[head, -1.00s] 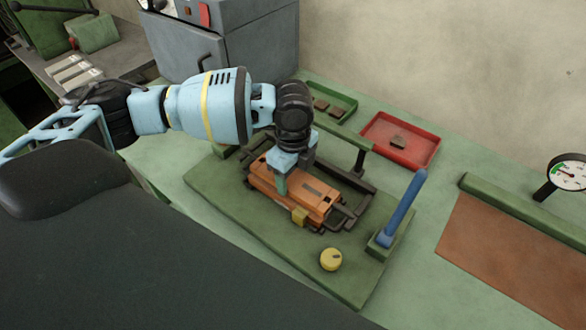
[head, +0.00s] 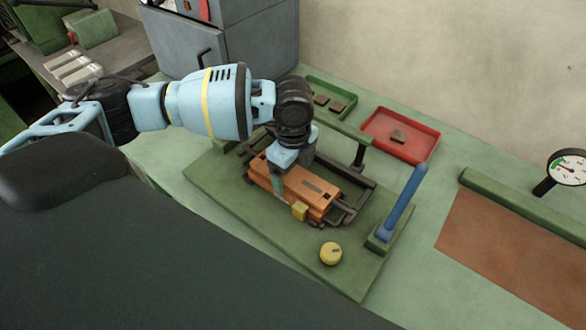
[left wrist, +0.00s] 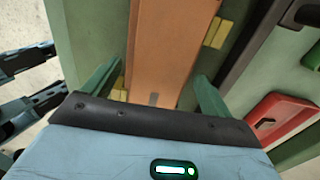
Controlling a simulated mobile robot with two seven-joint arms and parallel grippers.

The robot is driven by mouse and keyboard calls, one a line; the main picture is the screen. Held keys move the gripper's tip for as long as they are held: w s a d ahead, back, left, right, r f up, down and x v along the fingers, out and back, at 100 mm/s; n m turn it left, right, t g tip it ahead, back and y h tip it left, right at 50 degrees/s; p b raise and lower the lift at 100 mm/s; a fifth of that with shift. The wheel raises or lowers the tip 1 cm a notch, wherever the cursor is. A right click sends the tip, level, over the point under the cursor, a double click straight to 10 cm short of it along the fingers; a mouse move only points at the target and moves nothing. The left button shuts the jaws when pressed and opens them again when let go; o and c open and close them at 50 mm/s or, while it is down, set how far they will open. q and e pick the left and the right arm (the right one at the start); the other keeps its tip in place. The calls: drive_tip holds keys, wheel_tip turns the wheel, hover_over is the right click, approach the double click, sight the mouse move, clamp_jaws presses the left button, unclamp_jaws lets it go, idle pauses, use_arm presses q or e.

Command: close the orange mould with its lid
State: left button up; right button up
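The orange mould (head: 318,207) lies on the dark green board, with a yellow block (head: 299,211) at its near side. Its orange top (head: 312,188), with a dark slot, looks like the lid lying on it; I cannot tell whether it is fully seated. My left gripper (head: 279,187) is at the mould's left end, its wrist hiding part of the top. In the left wrist view, its two green fingers (left wrist: 158,82) stand apart on either side of the orange piece (left wrist: 170,40), with gaps visible. Yellow tabs (left wrist: 218,32) show beside it. My right gripper is not recognisable.
A dark frame (head: 362,195) surrounds the mould's far side. A blue upright handle (head: 403,203) stands right of it. A yellow knob (head: 330,254) is in front on the board (head: 240,220). A red tray (head: 418,143) and a green tray (head: 346,93) sit behind.

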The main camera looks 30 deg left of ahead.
use_arm(q)
drive_tip(key=shift+f, duration=0.1)
wheel_tip(320, 180, up, 7)
drive_tip(key=shift+r+p, duration=0.15)
drive_tip(key=shift+p, duration=0.15)
drive_tip(key=shift+r, duration=0.35)
idle(0.7)
